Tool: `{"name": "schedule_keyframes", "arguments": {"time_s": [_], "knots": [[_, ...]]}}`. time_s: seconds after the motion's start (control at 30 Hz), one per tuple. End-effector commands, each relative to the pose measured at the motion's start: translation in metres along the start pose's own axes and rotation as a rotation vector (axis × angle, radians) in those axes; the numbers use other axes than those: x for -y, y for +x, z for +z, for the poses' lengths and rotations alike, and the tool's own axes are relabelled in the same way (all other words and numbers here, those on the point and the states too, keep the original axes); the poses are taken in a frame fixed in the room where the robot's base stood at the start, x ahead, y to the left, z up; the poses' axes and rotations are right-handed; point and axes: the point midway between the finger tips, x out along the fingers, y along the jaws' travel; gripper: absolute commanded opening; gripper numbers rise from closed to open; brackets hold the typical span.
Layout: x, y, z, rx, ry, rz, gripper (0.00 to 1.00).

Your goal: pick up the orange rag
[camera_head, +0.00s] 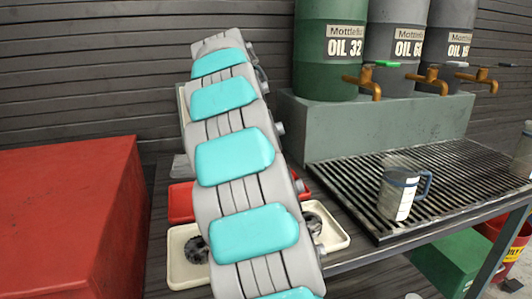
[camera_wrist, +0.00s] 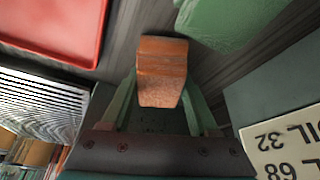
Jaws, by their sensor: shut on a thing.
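The orange rag (camera_wrist: 162,62) shows in the wrist view as a folded, block-like bundle with a paler, rough near face. My gripper (camera_wrist: 160,92) has its two green fingers on either side of it and is shut on it. In the head view, my arm with its teal pads fills the middle. The rag and my gripper are hidden there.
A red cabinet (camera_head: 68,215) stands at left. Behind my arm are cream trays (camera_head: 333,236) with dark parts and a red tray (camera_wrist: 55,25). A drip grating (camera_head: 440,185) holds a mug (camera_head: 398,192). Oil drums with taps (camera_head: 330,50) stand on a grey block (camera_head: 385,125).

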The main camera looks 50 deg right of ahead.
Motion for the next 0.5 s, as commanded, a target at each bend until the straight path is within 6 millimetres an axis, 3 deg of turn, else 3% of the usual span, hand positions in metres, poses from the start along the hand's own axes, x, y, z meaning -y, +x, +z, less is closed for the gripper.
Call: {"name": "schedule_keyframes", "arguments": {"time_s": [0.5], "knots": [[0.001, -0.023, -0.009, -0.001, -0.001, -0.002, 0.00]]}}
